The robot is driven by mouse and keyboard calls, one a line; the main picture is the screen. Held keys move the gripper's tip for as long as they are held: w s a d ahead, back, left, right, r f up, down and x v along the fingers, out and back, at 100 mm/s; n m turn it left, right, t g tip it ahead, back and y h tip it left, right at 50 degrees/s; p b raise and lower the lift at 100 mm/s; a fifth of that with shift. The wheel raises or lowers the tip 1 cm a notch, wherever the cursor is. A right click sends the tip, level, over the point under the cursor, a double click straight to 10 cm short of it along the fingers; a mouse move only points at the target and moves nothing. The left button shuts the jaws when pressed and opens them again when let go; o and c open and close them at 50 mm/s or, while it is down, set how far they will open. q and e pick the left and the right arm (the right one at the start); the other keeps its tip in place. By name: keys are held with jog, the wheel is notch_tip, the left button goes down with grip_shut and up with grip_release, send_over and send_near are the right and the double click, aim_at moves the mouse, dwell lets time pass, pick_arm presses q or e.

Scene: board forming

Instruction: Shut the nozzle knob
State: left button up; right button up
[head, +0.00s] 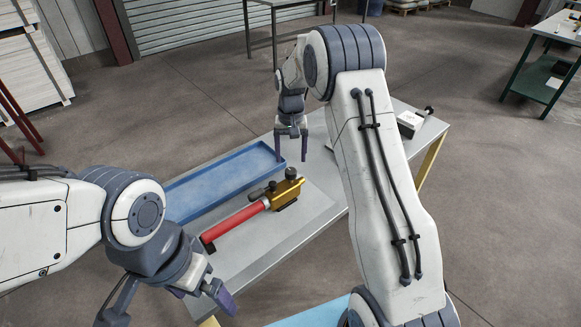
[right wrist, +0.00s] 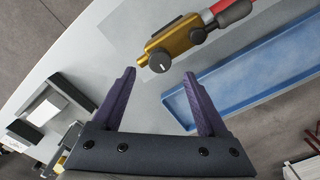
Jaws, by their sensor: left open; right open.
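The brass nozzle (head: 286,190) lies on a grey mat on the table, joined to a red hose (head: 232,226). It also shows in the right wrist view (right wrist: 178,40). A round black knob (head: 291,173) sits on its far end; in the right wrist view the knob (right wrist: 160,62) has a white mark on its face. My right gripper (head: 292,151) is open and empty above the table, beyond the nozzle. In its wrist view (right wrist: 158,75) the knob appears just ahead, between the fingertip lines, apart from both. My left gripper (head: 170,306) is open and empty at the front left.
A long blue tray (head: 200,191) lies beside the nozzle; its wall is close to a right finger in the right wrist view. A white-topped box (head: 409,122) with black parts stands at the table's far right. The mat around the nozzle is clear.

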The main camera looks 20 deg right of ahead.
aim_at(290, 171)
jog(key=shift+r, duration=2.35)
